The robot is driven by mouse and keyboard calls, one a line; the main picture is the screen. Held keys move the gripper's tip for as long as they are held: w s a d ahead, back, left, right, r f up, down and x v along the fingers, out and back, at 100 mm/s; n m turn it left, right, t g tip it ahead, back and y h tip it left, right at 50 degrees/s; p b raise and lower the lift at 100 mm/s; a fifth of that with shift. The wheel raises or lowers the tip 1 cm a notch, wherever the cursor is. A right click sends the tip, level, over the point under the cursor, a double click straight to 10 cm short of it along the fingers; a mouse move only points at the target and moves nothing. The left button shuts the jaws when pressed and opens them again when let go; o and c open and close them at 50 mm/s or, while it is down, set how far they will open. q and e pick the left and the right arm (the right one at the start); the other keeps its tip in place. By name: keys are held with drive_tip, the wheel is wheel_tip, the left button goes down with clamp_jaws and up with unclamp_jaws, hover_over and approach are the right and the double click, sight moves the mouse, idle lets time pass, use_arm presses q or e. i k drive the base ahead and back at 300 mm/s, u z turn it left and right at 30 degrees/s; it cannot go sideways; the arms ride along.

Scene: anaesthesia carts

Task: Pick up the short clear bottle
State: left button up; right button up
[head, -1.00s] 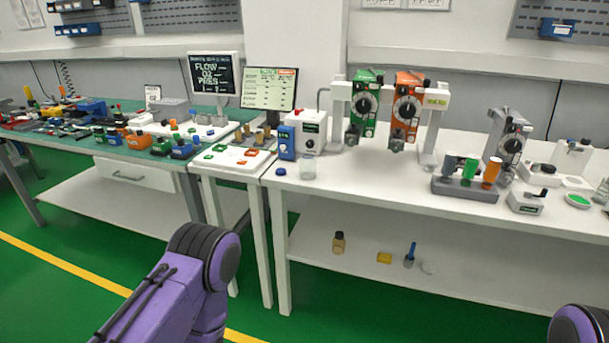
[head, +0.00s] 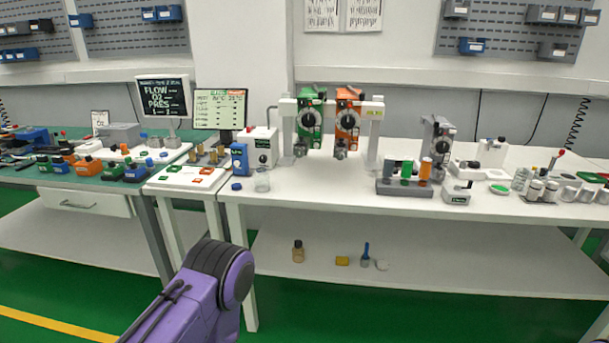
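A short clear bottle (head: 262,181) stands upright near the left front of the white bench, in front of the white box with a red knob. It is small and see-through. A blue cap (head: 236,187) lies on the bench just left of it. A purple arm link of mine shows at the bottom left, well below the bench top. Neither of my grippers is in the picture.
The white bench (head: 310,196) has bare room right of the bottle. A vaporizer stand (head: 376,135), a grey rack (head: 404,187) and several jars stand farther right. An amber bottle (head: 297,252) stands on the lower shelf. The green bench (head: 110,186) is at left.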

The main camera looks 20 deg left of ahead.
sight(261, 177)
drive_tip(key=z, duration=0.2)
drive_tip(key=i, duration=0.9)
drive_tip(key=u, duration=0.3)
